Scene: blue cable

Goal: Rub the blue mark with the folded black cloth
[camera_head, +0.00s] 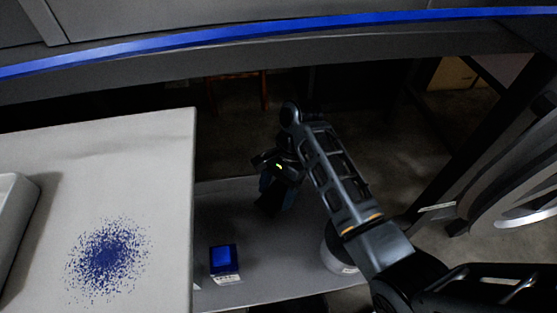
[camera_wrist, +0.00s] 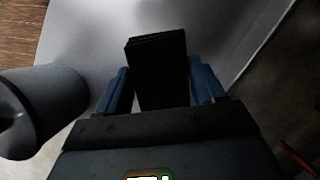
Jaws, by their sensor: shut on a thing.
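The blue mark (camera_head: 105,256) is a speckled round patch on the light grey tabletop (camera_head: 160,150) at the left of the head view. The folded black cloth (camera_wrist: 157,65) is between the blue fingers of my gripper (camera_wrist: 160,88) in the wrist view, its folded layers showing at the far edge. My gripper (camera_head: 272,197) is shut on the cloth. In the head view it hangs over the lower grey surface, to the right of the mark and apart from it. The cloth is too dark to make out clearly in the head view.
A white tray (camera_head: 12,215) stands at the tabletop's left edge. A blue-topped box (camera_head: 224,260) sits on the lower grey surface (camera_head: 265,270). A dark beam with a blue stripe (camera_head: 250,33) crosses the top.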

